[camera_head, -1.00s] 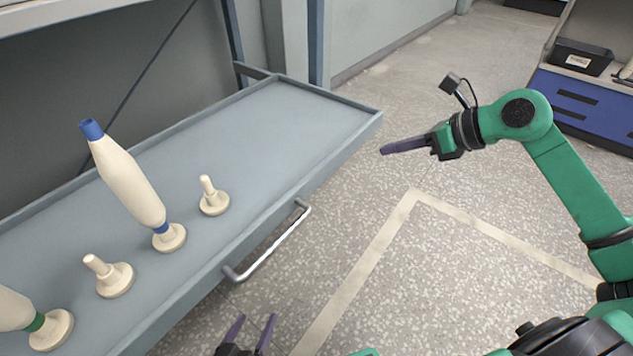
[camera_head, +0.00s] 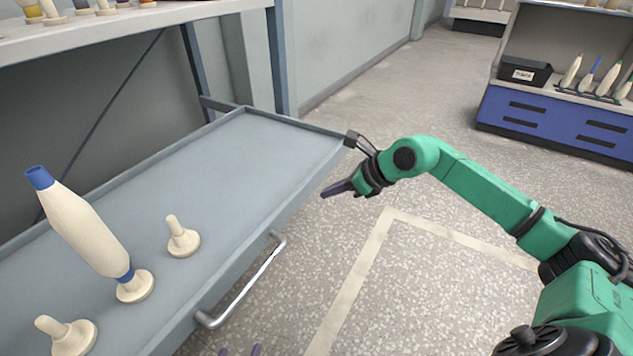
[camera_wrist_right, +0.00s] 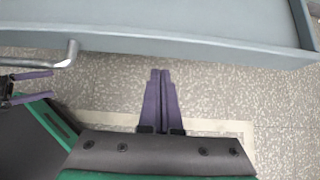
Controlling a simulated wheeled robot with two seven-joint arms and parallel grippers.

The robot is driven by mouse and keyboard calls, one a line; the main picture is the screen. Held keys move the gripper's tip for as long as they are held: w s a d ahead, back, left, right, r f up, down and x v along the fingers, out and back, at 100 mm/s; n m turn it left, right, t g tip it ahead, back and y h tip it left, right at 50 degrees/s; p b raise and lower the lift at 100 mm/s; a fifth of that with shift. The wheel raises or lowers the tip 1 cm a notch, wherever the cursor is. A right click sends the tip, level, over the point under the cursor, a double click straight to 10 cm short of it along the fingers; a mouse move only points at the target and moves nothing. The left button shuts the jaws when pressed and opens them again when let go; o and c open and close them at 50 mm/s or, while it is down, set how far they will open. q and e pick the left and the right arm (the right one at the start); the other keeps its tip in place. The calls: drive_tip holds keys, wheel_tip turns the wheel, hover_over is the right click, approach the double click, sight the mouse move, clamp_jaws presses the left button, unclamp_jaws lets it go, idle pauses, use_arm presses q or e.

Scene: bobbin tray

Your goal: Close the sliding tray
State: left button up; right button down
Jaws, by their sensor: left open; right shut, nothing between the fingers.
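The sliding tray (camera_head: 262,160) is a long blue-grey tray pulled out from under a shelf. A silver bar handle (camera_head: 245,285) is on its front side; one end of the handle (camera_wrist_right: 68,56) shows in the right wrist view. My right gripper (camera_head: 324,194) is shut and empty, just off the tray's front edge near its far right corner. In the right wrist view its purple fingers (camera_wrist_right: 160,72) lie together just short of the tray wall (camera_wrist_right: 190,47). My left gripper (camera_head: 240,351) is open at the bottom edge, below the handle, with only its fingertips showing.
A bobbin with a blue tip (camera_head: 85,230) leans on a peg in the tray, with empty pegs (camera_head: 182,238) beside it. A shelf (camera_head: 130,22) with bobbins stands above. A blue cabinet (camera_head: 555,118) is at the back right. The floor between is clear.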

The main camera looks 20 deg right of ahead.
sight(306, 189)
drive_tip(key=w+a, duration=0.2)
drive_tip(key=w, duration=0.1)
drive_tip(key=shift+w+a, duration=0.15)
drive_tip(key=shift+w, duration=0.05)
use_arm(q)
drive_tip(key=shift+f, duration=0.4)
drive_tip(key=shift+a+r, duration=0.1)
